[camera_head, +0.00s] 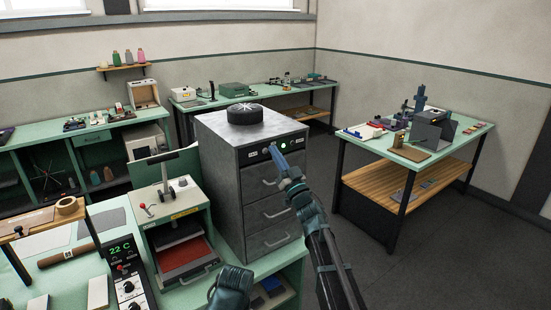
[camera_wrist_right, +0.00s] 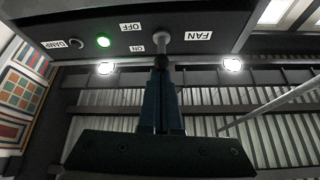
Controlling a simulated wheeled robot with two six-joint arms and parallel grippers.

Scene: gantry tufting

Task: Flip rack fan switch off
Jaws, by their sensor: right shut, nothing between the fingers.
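The grey metal rack (camera_head: 228,180) has a black strip with small lights and white labels along its top front. In the right wrist view, the fan switch (camera_wrist_right: 163,38) is a small grey toggle beside the FAN label (camera_wrist_right: 198,35), with upside-down OFF and ON labels to its left. A green lamp (camera_wrist_right: 103,41) is lit. My right gripper (camera_head: 273,147) is shut and empty in front of the strip. Its fingertips (camera_wrist_right: 161,66) are at the toggle's lower end; I cannot tell whether they touch. The toggle's exact tilt is unclear.
A black round fan unit (camera_head: 245,114) sits on the rack. A green press (camera_head: 182,235) with a red pad stands close at its left. A separate bench (camera_head: 410,150) stands to the right, with open floor (camera_head: 400,260) in front.

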